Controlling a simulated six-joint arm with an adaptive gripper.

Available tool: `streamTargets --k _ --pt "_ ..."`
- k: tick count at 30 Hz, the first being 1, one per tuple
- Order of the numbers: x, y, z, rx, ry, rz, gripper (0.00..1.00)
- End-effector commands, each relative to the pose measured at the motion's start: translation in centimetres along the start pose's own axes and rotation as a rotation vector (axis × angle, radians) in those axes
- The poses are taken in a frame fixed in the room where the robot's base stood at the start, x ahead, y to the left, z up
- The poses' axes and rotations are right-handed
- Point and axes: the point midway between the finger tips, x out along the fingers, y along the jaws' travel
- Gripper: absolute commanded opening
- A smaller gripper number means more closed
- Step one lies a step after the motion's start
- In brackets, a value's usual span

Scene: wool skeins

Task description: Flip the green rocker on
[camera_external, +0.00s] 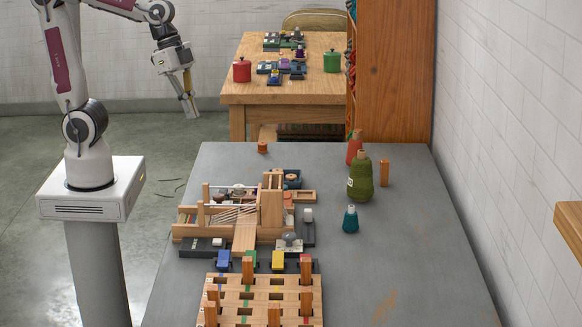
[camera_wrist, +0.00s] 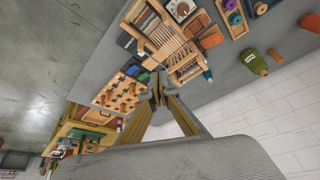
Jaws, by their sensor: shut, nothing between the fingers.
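The green rocker (camera_external: 251,257) sits in a row between a blue rocker (camera_external: 223,259) and a yellow rocker (camera_external: 278,260), in front of the wooden loom. A wooden peg partly covers it, and I cannot tell which way it is tipped. It also shows small in the wrist view (camera_wrist: 143,77), near the blue one. My gripper (camera_external: 191,112) is shut and empty, high in the air beyond and left of the rockers. Its fingertips also show in the wrist view (camera_wrist: 160,93).
The loom (camera_external: 230,215) stands just behind the rockers. A pegged wooden rack (camera_external: 262,295) stands right in front, its upright pegs close to them. A red rocker (camera_external: 305,262) ends the row. A green cone (camera_external: 360,182) and teal bottle (camera_external: 350,220) stand right; the grey table's right side is clear.

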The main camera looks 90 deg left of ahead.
Motion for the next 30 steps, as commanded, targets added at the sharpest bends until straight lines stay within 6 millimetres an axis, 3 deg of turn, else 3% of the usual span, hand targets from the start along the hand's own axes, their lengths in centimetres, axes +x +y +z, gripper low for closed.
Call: streamTargets --k 30 --pt "10.0 2.3 -10.5 0.525 0.006 0.25 0.0"
